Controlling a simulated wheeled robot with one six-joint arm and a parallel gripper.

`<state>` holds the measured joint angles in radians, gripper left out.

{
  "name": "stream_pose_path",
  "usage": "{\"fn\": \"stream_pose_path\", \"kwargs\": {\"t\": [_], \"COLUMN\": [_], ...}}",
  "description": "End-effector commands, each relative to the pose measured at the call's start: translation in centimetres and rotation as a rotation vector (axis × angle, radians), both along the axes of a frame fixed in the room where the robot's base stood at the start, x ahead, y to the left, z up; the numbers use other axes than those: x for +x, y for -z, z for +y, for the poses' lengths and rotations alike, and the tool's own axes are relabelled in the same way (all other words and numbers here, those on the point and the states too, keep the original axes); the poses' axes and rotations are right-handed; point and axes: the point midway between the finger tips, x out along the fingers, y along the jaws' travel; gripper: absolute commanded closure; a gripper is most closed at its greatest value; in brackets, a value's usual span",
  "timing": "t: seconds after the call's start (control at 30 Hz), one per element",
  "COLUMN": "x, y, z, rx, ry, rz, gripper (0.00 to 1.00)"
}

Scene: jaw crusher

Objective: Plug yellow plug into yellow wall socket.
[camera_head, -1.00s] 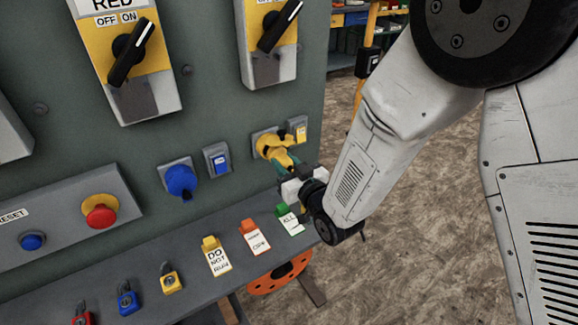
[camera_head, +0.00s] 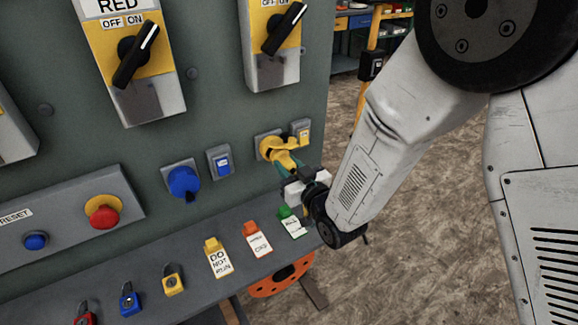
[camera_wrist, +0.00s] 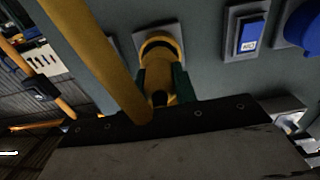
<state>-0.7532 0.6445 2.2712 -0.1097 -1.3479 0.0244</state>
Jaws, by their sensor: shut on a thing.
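The yellow wall socket (camera_head: 268,146) is on the green panel, left of a small yellow-labelled plate. The yellow plug (camera_head: 284,158) is at the socket's front, and in the head view the two overlap. I cannot tell how deep the plug sits. My gripper (camera_head: 286,169) is shut on the plug, with its greenish fingers on either side. In the wrist view the plug (camera_wrist: 158,86) is between the fingers, in line with the round yellow socket rim (camera_wrist: 160,46). A thick yellow cable (camera_wrist: 100,55) crosses in front at the left.
A blue socket (camera_head: 183,181) and a blue-labelled plate (camera_head: 220,163) are left of the yellow socket. Tags, including a green one (camera_head: 291,222), and padlocks (camera_head: 172,280) lie on the ledge below. Black rotary switches (camera_head: 136,55) are above. Open floor is at the right.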

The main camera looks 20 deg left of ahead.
Motion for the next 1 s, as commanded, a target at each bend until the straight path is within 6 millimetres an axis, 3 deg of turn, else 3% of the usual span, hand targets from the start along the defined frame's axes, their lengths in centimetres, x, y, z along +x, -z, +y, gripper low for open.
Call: {"fn": "stream_pose_path", "kwargs": {"t": [1.0], "x": [0.8], "y": [0.0], "z": [1.0], "rx": [0.001], "ry": [-0.001], "rz": [-0.001], "gripper": [1.0]}}
